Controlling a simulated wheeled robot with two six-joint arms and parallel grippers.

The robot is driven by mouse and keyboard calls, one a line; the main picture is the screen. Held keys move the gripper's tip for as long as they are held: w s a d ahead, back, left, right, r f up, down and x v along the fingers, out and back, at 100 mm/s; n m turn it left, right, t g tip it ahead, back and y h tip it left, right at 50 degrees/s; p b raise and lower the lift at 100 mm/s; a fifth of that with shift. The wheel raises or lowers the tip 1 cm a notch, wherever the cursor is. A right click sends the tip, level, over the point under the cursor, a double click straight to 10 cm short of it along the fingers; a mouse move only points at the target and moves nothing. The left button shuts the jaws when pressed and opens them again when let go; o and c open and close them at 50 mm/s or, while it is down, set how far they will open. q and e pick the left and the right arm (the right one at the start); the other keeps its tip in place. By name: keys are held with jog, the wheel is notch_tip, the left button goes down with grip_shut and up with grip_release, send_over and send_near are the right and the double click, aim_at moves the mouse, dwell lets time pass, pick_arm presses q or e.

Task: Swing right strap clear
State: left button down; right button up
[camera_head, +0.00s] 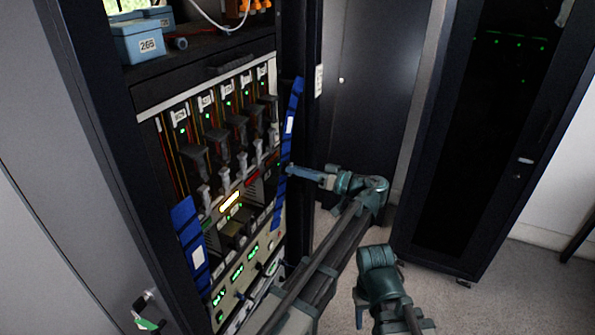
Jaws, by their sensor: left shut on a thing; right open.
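The right strap (291,125) is a long blue band with a white label, running down the right edge of the open rack. My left gripper (292,170) is at the middle of this strap, shut on it; its fingertips are small in the view. The left strap (187,225) is a blue band with a white label on the rack's left side, away from both grippers. My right gripper (360,308) is low in the view, right of the rack, open and apart from both straps.
The rack holds several modules with cables and green lights (237,150). Blue boxes (138,42) stand on its top shelf. A dark cabinet with a glass door (480,130) stands at right. Grey floor (510,290) is clear at lower right.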

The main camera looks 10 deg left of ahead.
aim_at(313, 157)
pick_arm(q)
jog(key=shift+w, duration=0.1)
dwell(0.7)
jog(key=w+n, duration=0.2)
jog(key=w, duration=0.1)
jog(key=w+d+f+n+b, duration=0.1)
jog(key=w, duration=0.3)
jog(key=w+d+f+n+b, duration=0.1)
jog(key=w+n, duration=0.1)
jog(key=w, duration=0.2)
jog(key=shift+d+n, duration=0.1)
jog(key=shift+n, duration=0.2)
jog(key=c, duration=0.8)
grip_release()
